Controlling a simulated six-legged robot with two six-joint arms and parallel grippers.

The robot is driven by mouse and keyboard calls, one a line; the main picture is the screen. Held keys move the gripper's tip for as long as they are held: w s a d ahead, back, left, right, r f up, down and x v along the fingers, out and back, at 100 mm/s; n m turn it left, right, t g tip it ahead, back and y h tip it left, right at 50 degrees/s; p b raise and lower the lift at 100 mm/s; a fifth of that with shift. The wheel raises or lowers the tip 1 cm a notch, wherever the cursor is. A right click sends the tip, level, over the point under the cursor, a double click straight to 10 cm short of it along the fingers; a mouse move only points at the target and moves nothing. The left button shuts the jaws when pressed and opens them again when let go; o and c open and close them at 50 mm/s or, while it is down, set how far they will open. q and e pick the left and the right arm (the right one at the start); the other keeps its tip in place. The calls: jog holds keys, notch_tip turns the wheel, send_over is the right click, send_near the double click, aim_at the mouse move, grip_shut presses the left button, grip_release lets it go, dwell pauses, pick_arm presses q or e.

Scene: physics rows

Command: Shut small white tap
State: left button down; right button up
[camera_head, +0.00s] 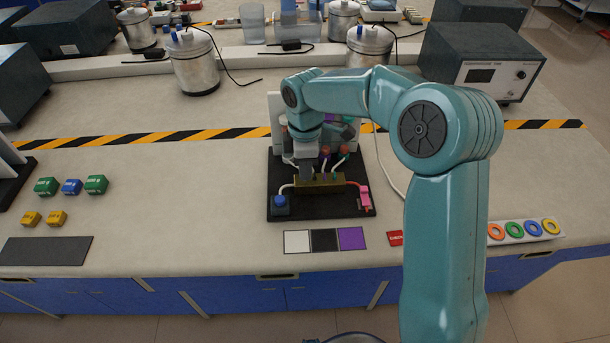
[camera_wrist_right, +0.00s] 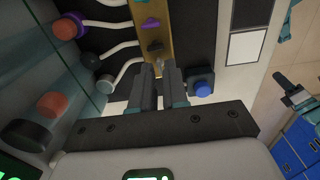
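A brass manifold (camera_head: 322,181) stands on a black board (camera_head: 330,206) on the bench. A small pale piece (camera_wrist_right: 158,66), apparently the white tap, shows at the fingertips. My right gripper (camera_wrist_right: 159,74) is over this end of the manifold, its fingers close together on either side of the pale piece. Whether they grip it is unclear. In the head view my right gripper (camera_head: 307,172) partly hides the manifold's left end. My left gripper is out of view.
A blue fitting (camera_head: 281,202) and a pink one (camera_head: 364,197) flank the manifold. Pale tubes and round red (camera_wrist_right: 52,104) and purple knobs stand behind it. Colour squares (camera_head: 297,241) lie in front.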

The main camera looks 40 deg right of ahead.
jog(key=shift+f+b, duration=0.5)
jog(key=shift+f, duration=0.4)
jog(key=shift+r+p, duration=0.35)
jog(key=shift+p, duration=0.1)
grip_shut()
jog(key=m, duration=0.6)
jog(key=shift+m, duration=0.4)
